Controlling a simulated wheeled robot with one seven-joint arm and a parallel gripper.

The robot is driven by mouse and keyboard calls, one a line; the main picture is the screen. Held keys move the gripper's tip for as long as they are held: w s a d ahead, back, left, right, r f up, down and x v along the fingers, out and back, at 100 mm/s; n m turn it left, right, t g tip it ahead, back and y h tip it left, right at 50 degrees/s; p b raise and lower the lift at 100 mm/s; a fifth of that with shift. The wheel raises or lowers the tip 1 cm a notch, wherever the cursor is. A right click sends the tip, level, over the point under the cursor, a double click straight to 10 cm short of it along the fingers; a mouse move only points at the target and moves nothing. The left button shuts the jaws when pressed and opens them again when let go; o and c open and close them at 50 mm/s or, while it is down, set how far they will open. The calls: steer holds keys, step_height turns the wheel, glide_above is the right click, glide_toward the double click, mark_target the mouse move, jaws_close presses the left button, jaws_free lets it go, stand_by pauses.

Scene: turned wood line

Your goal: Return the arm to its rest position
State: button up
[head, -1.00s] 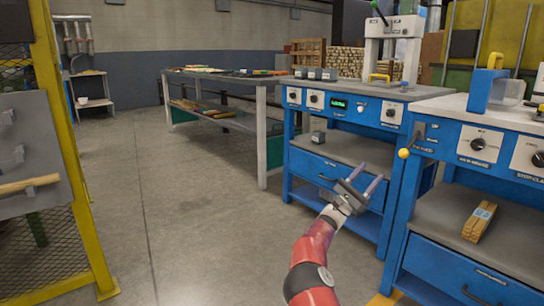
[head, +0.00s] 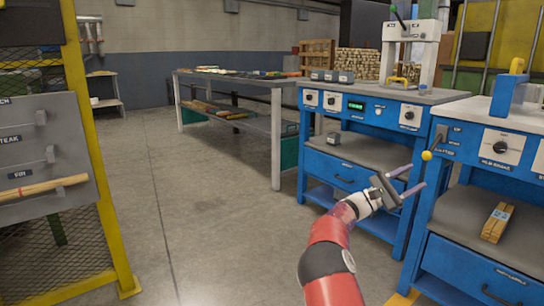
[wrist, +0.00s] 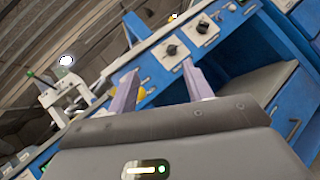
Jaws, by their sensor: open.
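My red and white arm reaches up from the bottom of the head view. My gripper (head: 408,181) is at its end, in front of the blue workbenches, with its two fingers spread apart and nothing between them. In the wrist view my gripper (wrist: 160,88) shows two pale purple fingers standing apart and empty. Beyond them is the blue bench front with knobs, tilted in the picture. I see no contact between the gripper and the benches.
A blue bench (head: 347,165) with a press (head: 411,50) stands ahead. Another blue bench (head: 466,257) holding a wood bundle (head: 496,222) is at right. A grey table (head: 276,145) stands further back. A yellow-framed rack (head: 98,150) is at left. The floor (head: 200,190) between is clear.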

steer(key=s+d+m+g+y+p, duration=0.1)
steer(key=s+d+m+y+p, duration=0.15)
steer(key=s+y, duration=0.5)
steer(key=s+d+m+g+y+p, duration=0.1)
steer(key=s+d+m+y, duration=0.25)
steer(key=s, duration=0.65)
steer(key=s+a+m+t+y+p, duration=0.2)
steer(key=s+a+t+y, duration=0.2)
steer(key=s+a, duration=0.8)
steer(key=s+a+f+m+t+y+p, duration=0.1)
steer(key=s+a+t+y, duration=0.3)
steer(key=s+a+y, duration=0.5)
steer(key=s+a+m+p, duration=0.1)
steer(key=s+a, duration=0.3)
steer(key=a, duration=0.5)
steer(key=shift+s+a+m+p, duration=0.15)
steer(key=shift+s+m+p, duration=0.15)
steer(key=shift+o, duration=0.2)
